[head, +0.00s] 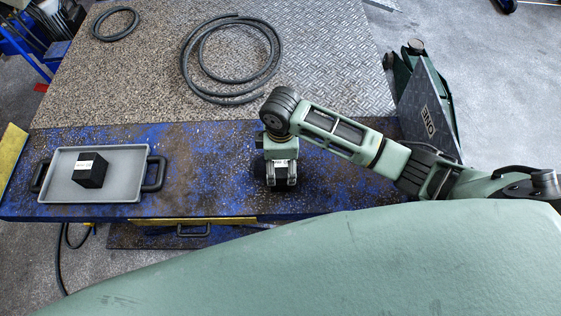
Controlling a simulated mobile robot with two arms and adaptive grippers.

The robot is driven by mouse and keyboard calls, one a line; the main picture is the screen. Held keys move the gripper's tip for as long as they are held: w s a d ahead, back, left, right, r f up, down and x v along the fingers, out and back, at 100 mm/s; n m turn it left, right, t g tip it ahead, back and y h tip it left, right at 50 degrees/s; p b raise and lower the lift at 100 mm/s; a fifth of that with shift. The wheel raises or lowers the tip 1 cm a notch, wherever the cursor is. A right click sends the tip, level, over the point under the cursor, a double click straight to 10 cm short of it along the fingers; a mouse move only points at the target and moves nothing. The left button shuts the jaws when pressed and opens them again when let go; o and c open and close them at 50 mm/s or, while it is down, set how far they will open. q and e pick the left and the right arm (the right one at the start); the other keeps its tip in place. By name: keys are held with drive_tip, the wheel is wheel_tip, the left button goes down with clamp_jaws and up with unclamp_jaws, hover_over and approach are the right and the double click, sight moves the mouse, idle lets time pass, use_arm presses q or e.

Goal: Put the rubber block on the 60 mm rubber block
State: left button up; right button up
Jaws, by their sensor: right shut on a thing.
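A black rubber block (91,171) with a small white label sits in the grey tray (110,192) at the left of the blue bench top. My right gripper (281,183) points down over the bench, right of the tray and well apart from it. It is shut on a dark block (258,174), which shows only in part beside and behind the fingers. I cannot tell whether this block touches the bench. The labels are too small to read, so I cannot tell which block is the 60 mm one. My left gripper is not in view.
The worn blue bench top (205,160) is clear between tray and gripper. The tray has a dark handle at each end. Behind lies a metal tread plate (320,60) with a large hose coil (190,75) and a smaller coil (115,9).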

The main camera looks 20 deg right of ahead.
sight(280, 164)
drive_tip(key=shift+w+d+f, duration=0.15)
drive_tip(key=shift+w+f, duration=0.2)
drive_tip(key=shift+w, duration=0.2)
drive_tip(key=shift+w+d+f, duration=0.1)
drive_tip(key=shift+w+f, duration=0.25)
drive_tip(key=shift+w, duration=0.2)
wheel_tip(280, 164, down, 3)
drive_tip(key=shift+f+p, duration=0.15)
drive_tip(key=shift+p, duration=0.3)
drive_tip(key=shift+f, duration=0.3)
drive_tip(key=shift+f, duration=0.15)
drive_tip(key=o, duration=1.4)
drive_tip(key=shift+o, duration=0.2)
drive_tip(key=shift+r, duration=0.2)
wheel_tip(280, 164, up, 12)
drive_tip(key=shift+s+f+b, duration=0.1)
drive_tip(key=shift+b, duration=0.45)
